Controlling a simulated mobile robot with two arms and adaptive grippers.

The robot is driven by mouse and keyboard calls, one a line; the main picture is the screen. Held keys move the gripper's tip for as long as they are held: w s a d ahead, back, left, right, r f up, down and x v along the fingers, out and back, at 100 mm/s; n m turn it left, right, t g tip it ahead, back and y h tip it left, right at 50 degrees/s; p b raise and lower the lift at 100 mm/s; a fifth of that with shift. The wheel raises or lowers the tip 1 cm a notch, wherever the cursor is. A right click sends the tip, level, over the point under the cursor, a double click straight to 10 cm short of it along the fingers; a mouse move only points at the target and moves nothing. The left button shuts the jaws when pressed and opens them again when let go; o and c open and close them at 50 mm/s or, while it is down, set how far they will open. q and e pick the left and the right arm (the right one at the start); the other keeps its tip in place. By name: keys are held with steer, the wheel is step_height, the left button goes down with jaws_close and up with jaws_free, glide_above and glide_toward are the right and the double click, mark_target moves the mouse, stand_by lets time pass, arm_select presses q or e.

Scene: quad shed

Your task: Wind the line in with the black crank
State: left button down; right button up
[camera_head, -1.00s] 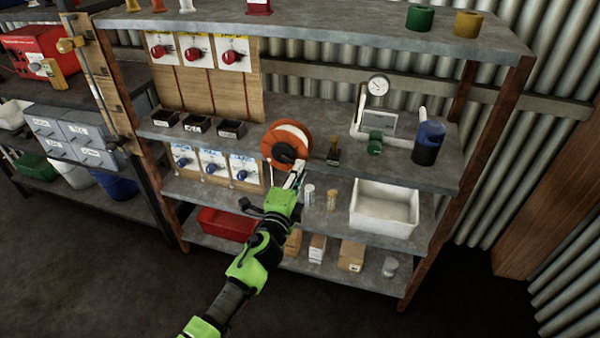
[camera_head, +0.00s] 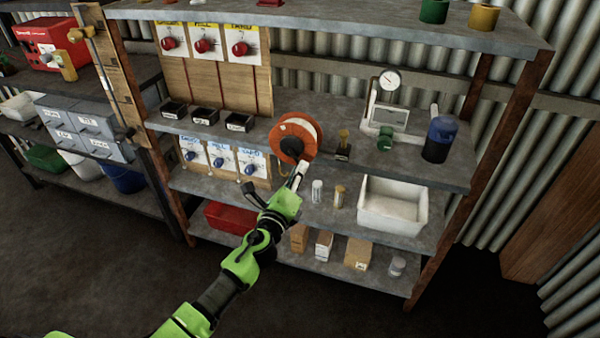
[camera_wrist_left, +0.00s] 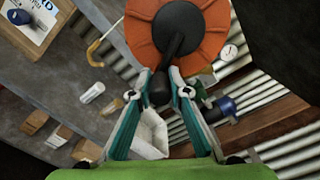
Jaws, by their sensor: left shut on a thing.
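The orange reel (camera_head: 310,126) with pale line on it stands at the front of the middle shelf. In the left wrist view the reel (camera_wrist_left: 142,38) fills the top, with its black crank (camera_wrist_left: 178,42) on the face. The crank arm runs from the hub down to a black knob (camera_wrist_left: 160,90). My left gripper (camera_head: 301,168) is just below the hub in the head view. In the left wrist view my left gripper (camera_wrist_left: 160,98) is shut on the crank knob, one finger on each side. My right gripper is not in view.
A small dark stand with a brass top (camera_head: 343,146) is close right of the reel. Black bins (camera_head: 205,115) stand left. A white tub (camera_head: 392,207) and small cylinders (camera_head: 317,190) are on the shelf below. A gauge frame (camera_head: 388,82) and blue-black canister (camera_head: 438,140) stand further right.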

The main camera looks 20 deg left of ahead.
arm_select(q)
steer(key=shift+a+f, duration=0.15)
steer(key=shift+f, duration=0.25)
steer(key=c, duration=1.9)
jaws_free()
steer(key=shift+a+r, duration=0.1)
steer(key=shift+r, duration=0.05)
steer(key=shift+r, duration=0.1)
steer(key=s, duration=1.2)
steer(key=shift+a, duration=0.15)
